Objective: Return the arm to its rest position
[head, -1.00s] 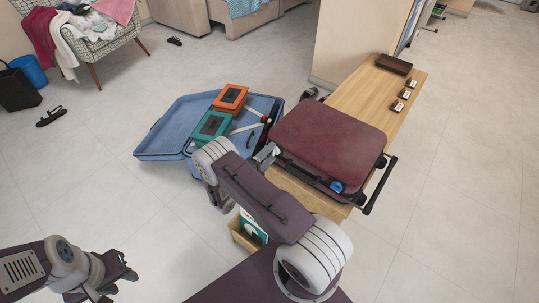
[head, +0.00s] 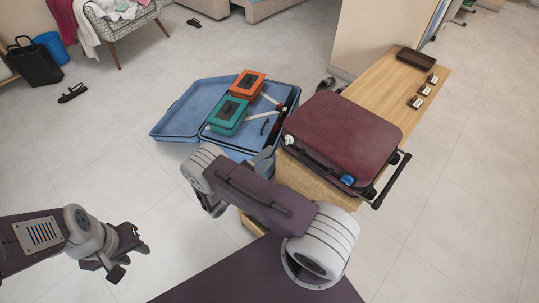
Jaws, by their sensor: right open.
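My right arm reaches from the bottom right and bends back. Its gripper (head: 263,161), partly hidden behind my own arm link, is open just left of the maroon suitcase. No held thing shows in it. The maroon suitcase (head: 345,130) lies flat on the wooden bench, lid down, with a black handle frame on its right side. My left gripper (head: 120,258) is at the lower left, over bare floor, with its fingers apart and empty.
An open blue suitcase (head: 182,122) on the floor holds an orange case (head: 248,84) and a teal case (head: 228,112). The wooden bench (head: 385,83) carries a dark tray (head: 417,58) and small items. Floor at right and left is largely clear.

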